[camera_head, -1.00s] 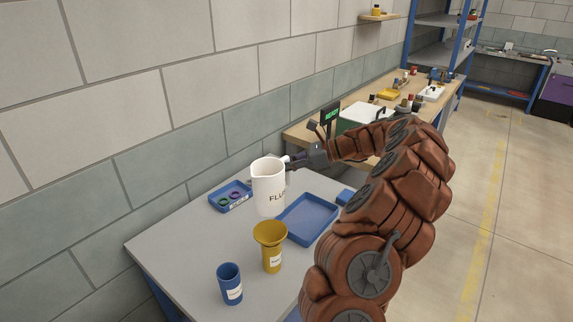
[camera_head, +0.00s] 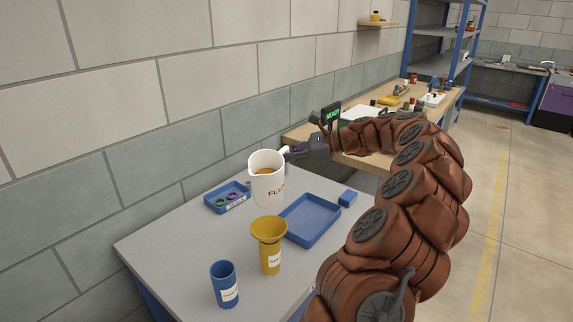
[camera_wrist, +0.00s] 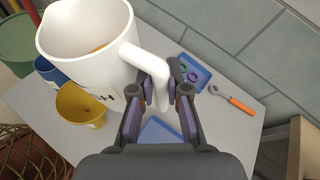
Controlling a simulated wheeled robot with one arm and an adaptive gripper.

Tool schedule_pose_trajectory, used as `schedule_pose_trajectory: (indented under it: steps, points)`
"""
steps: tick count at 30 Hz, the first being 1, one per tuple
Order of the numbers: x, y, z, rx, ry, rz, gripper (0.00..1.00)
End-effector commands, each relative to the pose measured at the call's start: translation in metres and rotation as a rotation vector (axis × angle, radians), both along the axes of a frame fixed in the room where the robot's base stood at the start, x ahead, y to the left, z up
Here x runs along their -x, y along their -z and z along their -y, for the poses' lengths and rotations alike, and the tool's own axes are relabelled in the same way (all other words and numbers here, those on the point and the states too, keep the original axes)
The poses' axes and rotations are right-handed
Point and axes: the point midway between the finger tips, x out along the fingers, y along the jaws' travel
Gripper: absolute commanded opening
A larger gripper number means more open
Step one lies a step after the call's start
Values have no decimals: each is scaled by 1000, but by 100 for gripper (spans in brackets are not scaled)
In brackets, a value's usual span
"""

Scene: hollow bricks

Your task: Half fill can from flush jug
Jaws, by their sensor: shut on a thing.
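The white flush jug (camera_head: 268,188) hangs above the grey table in the head view, with amber liquid visible inside. My gripper (camera_head: 293,151) is shut on its handle; the wrist view shows my fingers (camera_wrist: 160,95) around the handle, with the jug (camera_wrist: 85,62) beyond them. A yellow can with a flared, funnel-like top (camera_head: 270,258) stands upright in front of and below the jug. A blue can (camera_head: 225,285) with a white label stands to its left, nearer the front. The yellow can (camera_wrist: 80,106) and blue can (camera_wrist: 44,70) also show in the wrist view, partly hidden.
An empty blue tray (camera_head: 312,222) lies right of the yellow can, with a small blue block (camera_head: 348,198) beside it. A small tray of rings (camera_head: 227,199) lies near the wall.

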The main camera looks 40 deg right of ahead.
Motion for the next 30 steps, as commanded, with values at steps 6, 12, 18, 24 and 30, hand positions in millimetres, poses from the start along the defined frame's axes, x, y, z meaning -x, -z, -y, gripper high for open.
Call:
schedule_pose_trajectory:
  steps: [6, 12, 18, 24, 30]
  points:
    - [0, -1, 0, -1, 1, -1, 0]
    - [0, -1, 0, 9, 0, 13, 0]
    - [2, -5, 1, 41, 1, 57, 0]
    - [2, -6, 1, 45, 0, 60, 0]
    - [2, -6, 1, 44, 0, 59, 0]
